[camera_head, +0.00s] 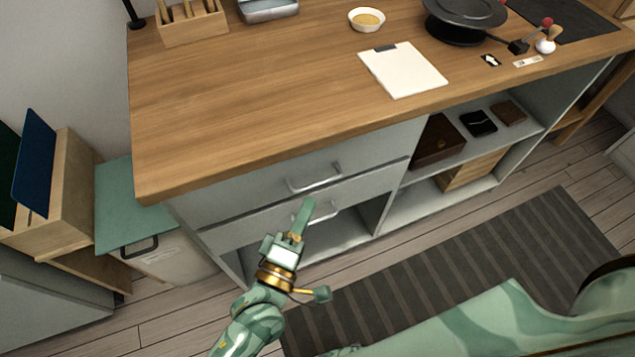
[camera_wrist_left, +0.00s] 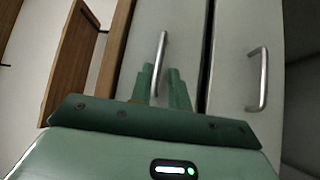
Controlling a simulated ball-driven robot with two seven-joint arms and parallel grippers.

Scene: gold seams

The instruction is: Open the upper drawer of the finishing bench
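The finishing bench (camera_head: 230,110) has a wooden top and two grey drawer fronts, one above the other. The upper drawer (camera_head: 250,187) looks shut, and its metal bar handle (camera_head: 316,182) shows clear in the head view. The lower drawer (camera_head: 240,230) also looks shut, with its own bar handle (camera_head: 328,214). My left gripper (camera_head: 309,208) is in front of the drawers, its fingers covering part of the lower handle in the head view. In the left wrist view, its fingers (camera_wrist_left: 161,72) are apart, with the upper handle (camera_wrist_left: 163,45) lined up between them; contact cannot be told. My right gripper is out of view.
A paper sheet on a board (camera_head: 405,70), a small bowl (camera_head: 367,19) and a black round pot (camera_head: 462,20) stand on the bench top. Open shelves with boxes (camera_head: 437,143) are right of the drawers. A green-lidded bin (camera_head: 130,205) stands left. A striped mat (camera_head: 440,260) covers the floor.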

